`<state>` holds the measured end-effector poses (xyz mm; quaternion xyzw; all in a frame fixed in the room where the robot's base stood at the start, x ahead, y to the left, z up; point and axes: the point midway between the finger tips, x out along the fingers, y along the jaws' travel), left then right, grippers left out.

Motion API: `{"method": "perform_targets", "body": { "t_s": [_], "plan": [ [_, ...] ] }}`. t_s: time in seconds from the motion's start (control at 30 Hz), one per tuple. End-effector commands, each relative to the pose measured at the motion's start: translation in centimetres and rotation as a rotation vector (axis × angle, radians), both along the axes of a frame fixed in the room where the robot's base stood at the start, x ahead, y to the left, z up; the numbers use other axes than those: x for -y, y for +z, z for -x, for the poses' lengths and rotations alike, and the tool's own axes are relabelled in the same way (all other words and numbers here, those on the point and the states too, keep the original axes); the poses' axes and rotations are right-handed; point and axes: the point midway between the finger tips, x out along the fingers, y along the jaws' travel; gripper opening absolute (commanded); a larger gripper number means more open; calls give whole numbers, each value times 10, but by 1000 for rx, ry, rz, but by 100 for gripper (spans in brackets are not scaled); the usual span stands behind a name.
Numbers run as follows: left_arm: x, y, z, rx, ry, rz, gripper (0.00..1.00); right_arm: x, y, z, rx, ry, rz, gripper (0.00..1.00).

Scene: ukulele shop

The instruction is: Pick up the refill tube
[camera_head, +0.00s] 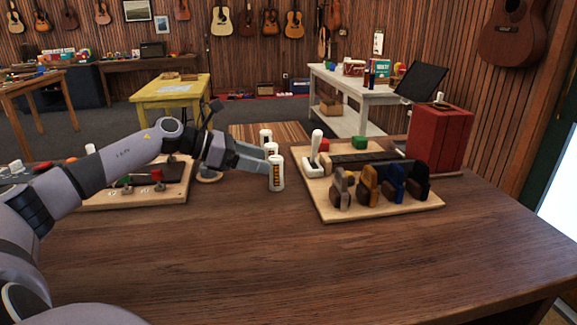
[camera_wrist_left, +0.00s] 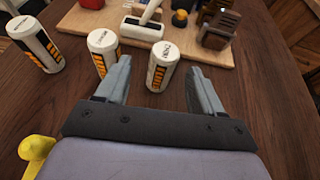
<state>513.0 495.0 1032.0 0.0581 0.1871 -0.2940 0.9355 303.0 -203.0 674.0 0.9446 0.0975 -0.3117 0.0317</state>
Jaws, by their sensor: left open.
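Three white tubes with orange-and-black labels stand upright in a row on the wooden table. In the head view they are the near tube (camera_head: 276,175), the middle tube (camera_head: 271,149) and the far tube (camera_head: 265,135). The wrist view shows the near tube (camera_wrist_left: 162,66), middle tube (camera_wrist_left: 104,48) and far tube (camera_wrist_left: 36,43). I cannot read which label says refill. My left gripper (camera_head: 266,160) is open, with its fingers pointing at the row; in the wrist view (camera_wrist_left: 160,84) the near tube appears between the fingertips. The left finger overlaps the middle tube's edge. My right gripper is out of view.
A wooden board (camera_head: 384,210) with a white-handled tool (camera_head: 315,155) and several coloured blocks lies right of the tubes. A red box (camera_head: 440,137) stands behind it. Another board (camera_head: 120,199) lies left, partly under my arm. The table's front middle is clear.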

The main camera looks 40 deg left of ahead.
Motion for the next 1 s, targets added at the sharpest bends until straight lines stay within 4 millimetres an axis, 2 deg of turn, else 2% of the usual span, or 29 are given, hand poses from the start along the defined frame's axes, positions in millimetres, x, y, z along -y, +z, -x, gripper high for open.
{"method": "perform_targets", "body": {
  "t_s": [0.47, 0.67, 0.8, 1.0],
  "plan": [
    [15, -7, -19, 1, -1, 4, 68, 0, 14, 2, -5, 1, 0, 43],
    [33, -14, -38, 2, -2, 5, 68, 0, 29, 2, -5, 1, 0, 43],
    [39, -22, -48, 1, 0, 4, 68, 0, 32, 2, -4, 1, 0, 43],
    [41, -26, -52, -1, 0, 1, 68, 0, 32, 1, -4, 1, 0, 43]
  ]
}}
